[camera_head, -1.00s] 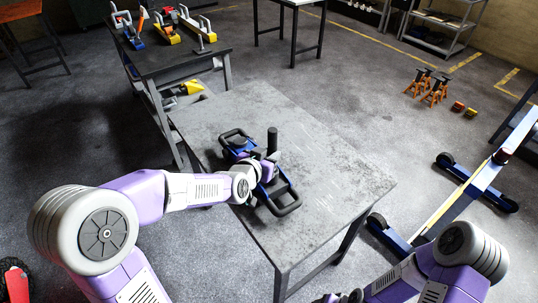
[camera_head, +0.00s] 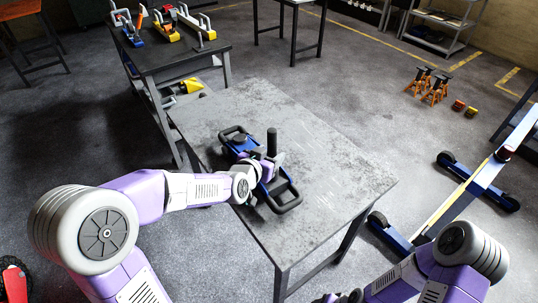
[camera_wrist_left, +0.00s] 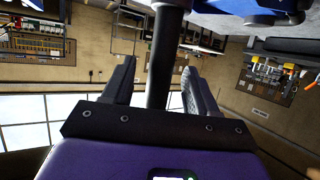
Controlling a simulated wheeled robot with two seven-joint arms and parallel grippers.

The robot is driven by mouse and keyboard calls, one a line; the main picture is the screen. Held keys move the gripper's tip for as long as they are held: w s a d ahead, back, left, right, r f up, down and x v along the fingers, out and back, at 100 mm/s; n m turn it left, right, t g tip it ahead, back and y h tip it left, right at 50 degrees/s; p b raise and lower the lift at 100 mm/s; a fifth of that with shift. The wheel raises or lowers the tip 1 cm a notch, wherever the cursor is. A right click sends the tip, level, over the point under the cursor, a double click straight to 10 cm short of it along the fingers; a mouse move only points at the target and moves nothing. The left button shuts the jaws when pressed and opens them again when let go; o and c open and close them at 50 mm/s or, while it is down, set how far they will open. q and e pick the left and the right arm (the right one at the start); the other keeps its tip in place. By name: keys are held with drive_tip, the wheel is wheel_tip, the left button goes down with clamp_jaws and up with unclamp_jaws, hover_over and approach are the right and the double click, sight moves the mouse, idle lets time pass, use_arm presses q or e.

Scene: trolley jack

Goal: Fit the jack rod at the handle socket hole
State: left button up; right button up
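The black jack rod (camera_head: 272,143) stands upright at the blue trolley jack (camera_head: 284,187) on the grey worktable. My left gripper (camera_head: 265,170) is at the jack, beside the rod's lower part. In the left wrist view the rod (camera_wrist_left: 162,60) passes between my two fingers (camera_wrist_left: 158,88), with a visible gap on the left side, so the fingers look open around it. A blue part of the jack (camera_wrist_left: 245,8) shows at the top of that view. The handle socket hole and the rod's lower end are hidden. My right gripper (camera_head: 342,298) is mostly cut off at the bottom edge.
The grey worktable (camera_head: 330,175) is bare to the right of and behind the jack. A dark table (camera_head: 165,58) with tools stands at the back left. A blue and yellow wheeled frame (camera_head: 470,195) and orange stands (camera_head: 435,90) are on the floor at right.

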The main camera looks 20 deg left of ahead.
use_arm(q)
drive_tip(key=shift+s, duration=0.1)
drive_tip(key=p+v, duration=0.2)
drive_tip(key=v, duration=0.5)
drive_tip(key=shift+s, duration=0.2)
idle(0.4)
